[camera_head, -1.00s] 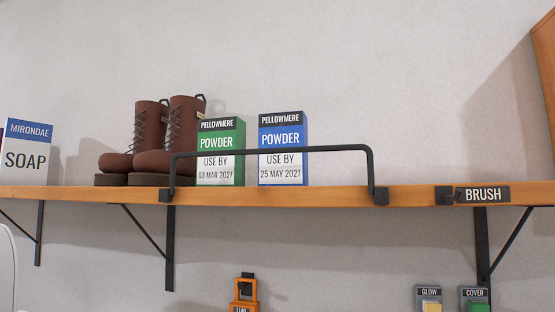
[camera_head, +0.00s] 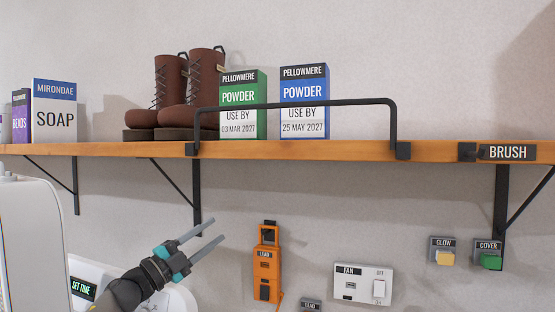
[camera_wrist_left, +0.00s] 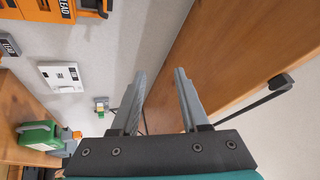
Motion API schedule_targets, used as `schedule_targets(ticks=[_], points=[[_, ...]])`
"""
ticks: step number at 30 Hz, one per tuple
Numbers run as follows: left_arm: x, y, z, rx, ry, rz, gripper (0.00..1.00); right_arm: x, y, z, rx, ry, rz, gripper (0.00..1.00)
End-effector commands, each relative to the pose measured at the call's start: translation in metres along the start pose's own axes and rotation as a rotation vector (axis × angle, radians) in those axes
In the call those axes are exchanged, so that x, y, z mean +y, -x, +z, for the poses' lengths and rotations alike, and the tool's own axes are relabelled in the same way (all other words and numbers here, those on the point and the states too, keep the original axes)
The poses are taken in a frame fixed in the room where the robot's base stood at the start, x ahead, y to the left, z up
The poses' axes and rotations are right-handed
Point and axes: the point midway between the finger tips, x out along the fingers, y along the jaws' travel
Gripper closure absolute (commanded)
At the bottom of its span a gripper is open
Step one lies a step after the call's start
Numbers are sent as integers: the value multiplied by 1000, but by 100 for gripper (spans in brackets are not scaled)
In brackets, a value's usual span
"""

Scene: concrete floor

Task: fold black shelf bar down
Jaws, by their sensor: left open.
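The black shelf bar (camera_head: 300,104) stands upright along the front edge of the wooden shelf (camera_head: 350,150), its two ends in black brackets. A green powder box (camera_head: 238,105) and a blue powder box (camera_head: 304,105) stand behind it. My left gripper (camera_head: 212,232) is open and empty, below the shelf and below the bar's left end, apart from both. In the left wrist view, my left gripper (camera_wrist_left: 160,85) points along the shelf's underside, and part of the bar (camera_wrist_left: 262,98) shows at the right. My right gripper is not in view.
Brown boots (camera_head: 190,95) and a soap box (camera_head: 54,110) stand on the shelf. Black shelf supports (camera_head: 197,190) hang below it. On the wall are an orange lead device (camera_head: 267,265), a fan switch (camera_head: 362,284), and glow (camera_head: 442,252) and cover (camera_head: 488,256) switches.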

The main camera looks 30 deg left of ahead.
Motion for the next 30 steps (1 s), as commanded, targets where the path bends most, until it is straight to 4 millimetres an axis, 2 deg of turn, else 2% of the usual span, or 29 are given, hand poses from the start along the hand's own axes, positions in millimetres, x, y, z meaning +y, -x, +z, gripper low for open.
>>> schedule_targets(ticks=[1, 3, 6, 9, 12, 17, 30], points=[[-51, -12, -30, 92, -101, -29, 55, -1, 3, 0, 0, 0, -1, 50], [-104, -20, -70, 203, -225, -52, 55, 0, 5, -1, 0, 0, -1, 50], [-156, -20, -121, 326, -384, -63, 55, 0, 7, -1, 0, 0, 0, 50], [-183, -17, -153, 395, -488, -63, 55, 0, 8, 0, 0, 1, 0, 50], [-194, -15, -168, 425, -536, -60, 55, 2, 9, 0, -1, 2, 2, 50], [-197, -22, -174, 431, -544, -60, 55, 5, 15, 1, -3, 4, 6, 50], [-196, -76, -197, 429, -539, -64, 55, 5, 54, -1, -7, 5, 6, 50]])
